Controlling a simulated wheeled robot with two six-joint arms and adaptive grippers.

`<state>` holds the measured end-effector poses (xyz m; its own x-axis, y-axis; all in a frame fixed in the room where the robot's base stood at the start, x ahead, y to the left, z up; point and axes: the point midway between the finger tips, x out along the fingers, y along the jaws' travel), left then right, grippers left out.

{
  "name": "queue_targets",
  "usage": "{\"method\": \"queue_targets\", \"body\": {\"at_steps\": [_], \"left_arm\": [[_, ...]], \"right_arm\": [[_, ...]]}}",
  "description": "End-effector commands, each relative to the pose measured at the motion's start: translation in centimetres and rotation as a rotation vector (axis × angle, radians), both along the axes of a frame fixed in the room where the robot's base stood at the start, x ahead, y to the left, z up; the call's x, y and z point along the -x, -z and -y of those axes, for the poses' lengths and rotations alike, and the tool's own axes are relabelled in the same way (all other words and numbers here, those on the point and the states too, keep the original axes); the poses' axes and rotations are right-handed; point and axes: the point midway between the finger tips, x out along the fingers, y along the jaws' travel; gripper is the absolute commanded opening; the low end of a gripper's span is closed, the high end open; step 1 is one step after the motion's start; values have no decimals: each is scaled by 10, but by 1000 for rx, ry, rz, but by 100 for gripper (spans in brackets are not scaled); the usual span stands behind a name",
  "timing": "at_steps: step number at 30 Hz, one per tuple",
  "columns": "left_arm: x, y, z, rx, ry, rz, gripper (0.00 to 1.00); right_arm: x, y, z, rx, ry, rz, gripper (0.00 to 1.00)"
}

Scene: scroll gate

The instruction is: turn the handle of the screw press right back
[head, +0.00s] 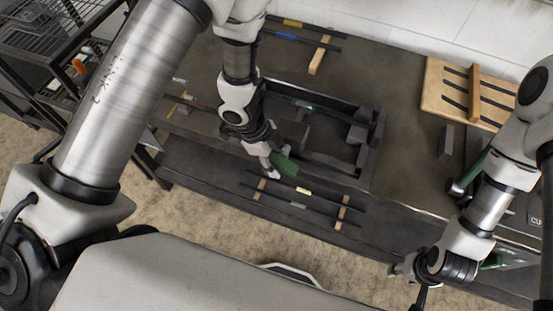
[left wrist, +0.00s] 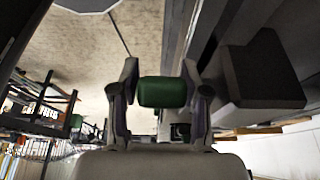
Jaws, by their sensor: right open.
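A green handle (head: 284,164) shows at the front of a dark metal frame (head: 370,160) on the workbench, which appears to be the screw press. My left gripper (head: 272,160) is at the handle, partly hidden by its own wrist in the head view. In the left wrist view, the green handle (left wrist: 162,92) fills the gap between the two fingers of my left gripper (left wrist: 161,88), one finger against each end. The screw itself is hidden. My right gripper (head: 408,274) is open at the lower right, in front of the bench and away from the press.
A wooden rack (head: 468,92) stands at the back right. Dark bars on wooden strips (head: 342,212) lie along the bench's front. A green-handled tool (head: 468,174) lies at the right, beside my right arm. A wire shelf (head: 40,40) stands at the far left.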

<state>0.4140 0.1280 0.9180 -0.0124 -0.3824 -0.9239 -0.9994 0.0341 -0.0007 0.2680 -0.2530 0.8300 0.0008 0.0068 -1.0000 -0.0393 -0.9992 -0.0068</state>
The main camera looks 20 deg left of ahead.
Motion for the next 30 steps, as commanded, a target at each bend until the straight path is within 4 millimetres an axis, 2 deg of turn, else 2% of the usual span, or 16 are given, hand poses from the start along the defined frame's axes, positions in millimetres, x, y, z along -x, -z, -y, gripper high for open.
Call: {"method": "queue_targets", "body": {"at_steps": [1, 3, 4, 17, 30], "left_arm": [[0, 0, 0, 0, 0, 0, 32], [0, 0, 0, 0, 0, 0, 7], [0, 0, 0, 0, 0, 0, 0], [1, 1, 0, 60, -3, -5, 0], [1, 5, 0, 356, -3, -15, 0]], "right_arm": [[0, 0, 0, 0, 0, 0, 46], [0, 0, 0, 0, 0, 0, 46], [0, 0, 0, 0, 0, 0, 46], [0, -2, 0, 0, 0, 0, 46], [0, -7, 0, 0, 0, 0, 46]]}}
